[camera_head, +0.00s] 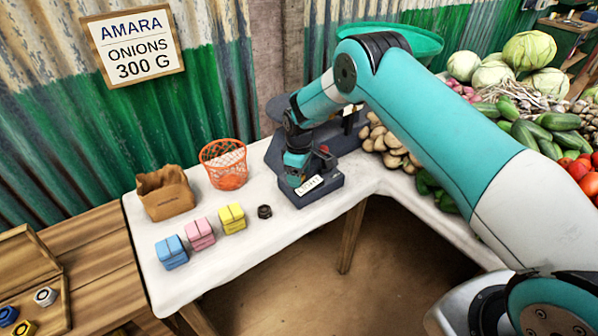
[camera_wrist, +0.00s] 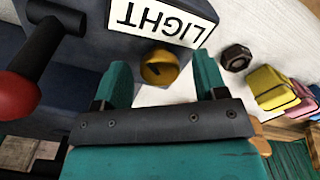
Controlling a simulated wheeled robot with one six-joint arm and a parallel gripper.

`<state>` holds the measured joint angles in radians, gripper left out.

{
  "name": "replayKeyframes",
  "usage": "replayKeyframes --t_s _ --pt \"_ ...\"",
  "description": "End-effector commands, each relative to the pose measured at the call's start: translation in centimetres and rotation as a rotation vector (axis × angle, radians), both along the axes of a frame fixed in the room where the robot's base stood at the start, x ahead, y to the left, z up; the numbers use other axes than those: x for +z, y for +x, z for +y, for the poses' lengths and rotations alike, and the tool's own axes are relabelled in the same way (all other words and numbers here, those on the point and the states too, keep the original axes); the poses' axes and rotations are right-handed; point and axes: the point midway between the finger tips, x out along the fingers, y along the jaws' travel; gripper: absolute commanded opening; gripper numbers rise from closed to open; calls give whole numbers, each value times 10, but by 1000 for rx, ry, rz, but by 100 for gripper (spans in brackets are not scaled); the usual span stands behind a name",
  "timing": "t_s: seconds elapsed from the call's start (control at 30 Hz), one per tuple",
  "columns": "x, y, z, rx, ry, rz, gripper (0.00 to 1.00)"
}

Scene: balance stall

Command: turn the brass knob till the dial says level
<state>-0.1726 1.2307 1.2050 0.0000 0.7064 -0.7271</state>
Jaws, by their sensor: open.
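The brass knob (camera_wrist: 158,68) with a dark pointer mark sits just below that plate in the wrist view. My gripper (camera_wrist: 161,78) is open, with one teal finger on each side of the knob and a visible gap to each. In the head view my gripper (camera_head: 297,172) points down over the balance's front and hides the knob.
A red-tipped lever (camera_wrist: 20,90) is beside my gripper. A black hex weight (camera_head: 264,211) lies left of the balance, then yellow (camera_head: 232,219), pink (camera_head: 200,234) and blue (camera_head: 171,252) blocks. An orange basket (camera_head: 222,160) and paper bag (camera_head: 165,193) stand behind. Vegetables lie right.

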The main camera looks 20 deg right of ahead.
Motion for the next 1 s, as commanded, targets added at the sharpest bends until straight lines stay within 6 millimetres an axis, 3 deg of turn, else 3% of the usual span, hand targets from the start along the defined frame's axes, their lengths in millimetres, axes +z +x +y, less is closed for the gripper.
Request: replayKeyframes --t_s 0.23,0.4,0.47,0.77,1.0 --pt "0 0 0 0 0 -1 66" --pt "0 0 0 0 0 0 26" --pt "0 0 0 0 0 0 16" --pt "-2 0 0 -37 0 0 16" --pt "-2 0 0 -172 0 -1 16"
